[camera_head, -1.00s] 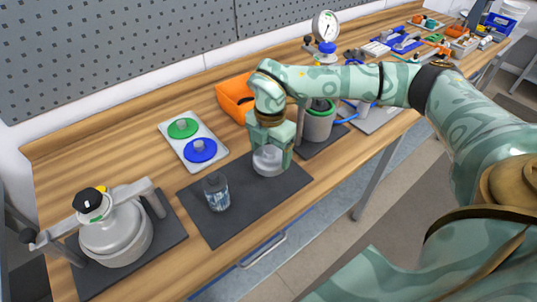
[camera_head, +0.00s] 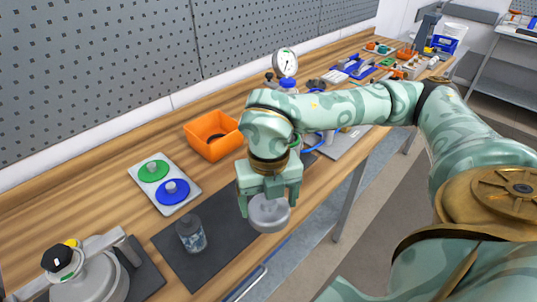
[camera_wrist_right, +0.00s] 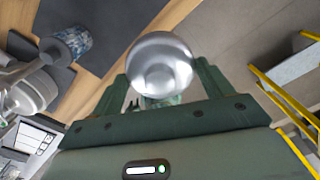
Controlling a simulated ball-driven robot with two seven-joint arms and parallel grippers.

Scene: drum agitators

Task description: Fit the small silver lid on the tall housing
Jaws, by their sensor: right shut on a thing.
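My right gripper (camera_head: 268,199) is shut on the small silver lid (camera_head: 269,214), a round metal piece with a recessed middle. It holds the lid in the air by the front edge of the bench. The lid also shows between the fingers in the right wrist view (camera_wrist_right: 160,65). A dark, see-through upright cylinder with a blue pattern, apparently the tall housing (camera_head: 191,236), stands on the black mat, left of the lid and apart from it. It also shows at the upper left of the wrist view (camera_wrist_right: 74,42). My left gripper is out of view.
A tray (camera_head: 181,207) with a green disc (camera_head: 154,171) and a blue disc (camera_head: 173,191) lies behind the housing. An orange bin (camera_head: 212,150) is farther back. A grey pot (camera_head: 103,282) stands at left. The black mat (camera_head: 200,272) has free room.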

